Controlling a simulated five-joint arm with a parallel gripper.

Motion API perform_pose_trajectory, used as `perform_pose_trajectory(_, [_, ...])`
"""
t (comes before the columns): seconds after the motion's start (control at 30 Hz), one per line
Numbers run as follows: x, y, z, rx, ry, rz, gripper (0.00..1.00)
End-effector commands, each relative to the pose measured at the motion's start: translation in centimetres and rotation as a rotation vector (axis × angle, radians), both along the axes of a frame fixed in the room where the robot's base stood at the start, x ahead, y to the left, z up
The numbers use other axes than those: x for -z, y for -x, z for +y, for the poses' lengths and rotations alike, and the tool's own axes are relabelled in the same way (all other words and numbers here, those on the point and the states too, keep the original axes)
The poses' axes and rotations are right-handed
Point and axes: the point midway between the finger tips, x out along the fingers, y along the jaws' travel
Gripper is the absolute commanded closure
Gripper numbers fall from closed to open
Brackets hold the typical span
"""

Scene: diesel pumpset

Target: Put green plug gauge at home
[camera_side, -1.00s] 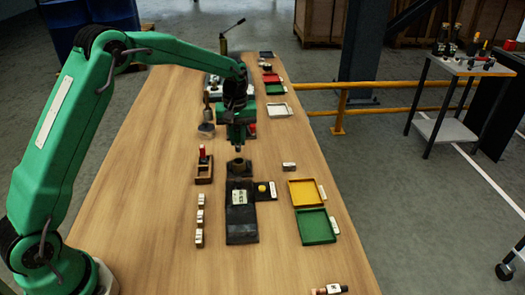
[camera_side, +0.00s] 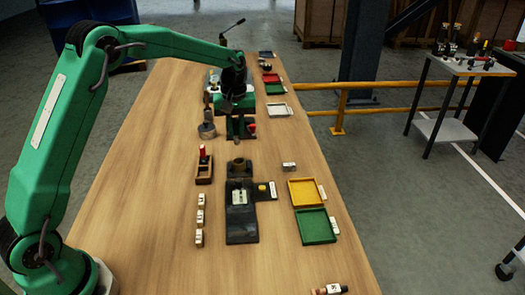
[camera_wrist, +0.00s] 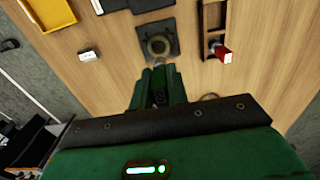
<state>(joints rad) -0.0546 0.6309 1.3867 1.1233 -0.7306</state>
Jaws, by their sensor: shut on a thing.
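My gripper (camera_side: 240,132) is over the far part of the table in the side view, beyond the black fixture. In the wrist view its green jaws (camera_wrist: 159,78) are shut on what seems to be the green plug gauge, mostly hidden between them and hard to tell from their green. A wooden rack (camera_side: 204,173) stands left of the fixture, well nearer the side camera than my gripper. A red-topped gauge (camera_side: 203,153) stands upright in its far part; its near compartment looks empty. The rack also shows at upper right in the wrist view (camera_wrist: 203,27).
The black fixture (camera_side: 240,225) has a round ring (camera_wrist: 158,45) at its far end. Yellow (camera_side: 304,192) and green (camera_side: 314,228) trays lie to the right. Several small labelled blocks (camera_side: 200,218) line the left. A round-based stand (camera_side: 207,131) is close left of my gripper.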

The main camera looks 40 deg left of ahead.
Motion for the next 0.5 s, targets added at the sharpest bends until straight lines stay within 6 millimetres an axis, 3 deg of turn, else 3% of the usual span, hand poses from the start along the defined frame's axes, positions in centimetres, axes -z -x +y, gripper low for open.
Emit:
perform_pose_trajectory(0.27, [0.2, 2.2, 1.8, -0.003, 0.0, 0.0, 1.0])
perform_pose_trajectory(0.5, [0.8, 5.7, 4.0, -0.003, 0.0, 0.001, 1.0])
